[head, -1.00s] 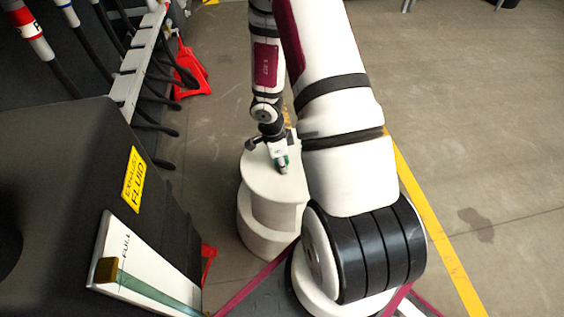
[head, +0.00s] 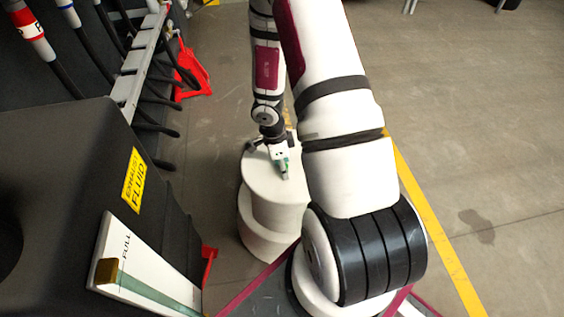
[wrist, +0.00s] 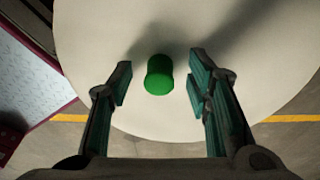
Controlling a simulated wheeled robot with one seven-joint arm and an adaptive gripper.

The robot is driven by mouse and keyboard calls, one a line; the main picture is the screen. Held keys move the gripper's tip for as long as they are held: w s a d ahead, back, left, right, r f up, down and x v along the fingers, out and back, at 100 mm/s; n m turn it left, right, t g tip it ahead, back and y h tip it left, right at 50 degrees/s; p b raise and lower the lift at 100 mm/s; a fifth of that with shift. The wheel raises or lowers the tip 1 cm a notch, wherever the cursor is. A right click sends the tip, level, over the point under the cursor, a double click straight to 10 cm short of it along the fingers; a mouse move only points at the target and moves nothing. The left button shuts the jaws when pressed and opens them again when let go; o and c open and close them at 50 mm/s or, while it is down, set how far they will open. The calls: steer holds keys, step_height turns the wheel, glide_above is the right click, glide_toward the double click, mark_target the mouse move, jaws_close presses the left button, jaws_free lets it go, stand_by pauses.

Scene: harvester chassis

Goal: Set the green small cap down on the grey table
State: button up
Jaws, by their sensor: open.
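The green small cap (wrist: 159,75) shows in the wrist view, standing on the pale grey round table (wrist: 105,50). My gripper (wrist: 161,64) is open, with one finger on each side of the cap and a visible gap at both sides. In the head view my gripper (head: 282,164) is low over the table top (head: 262,182). There I cannot tell the cap from the green finger pads.
A black exhaust fluid tank (head: 60,170) with a level gauge stands at the left. A rail with hoses (head: 140,70) and a red part (head: 190,72) are behind it. The floor right of the yellow line (head: 425,210) is clear.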

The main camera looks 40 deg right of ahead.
step_height(320, 180, up, 12)
steer(key=w+a, duration=0.1)
steer(key=shift+a, duration=0.25)
steer(key=shift+f, duration=0.1)
stand_by(0.5)
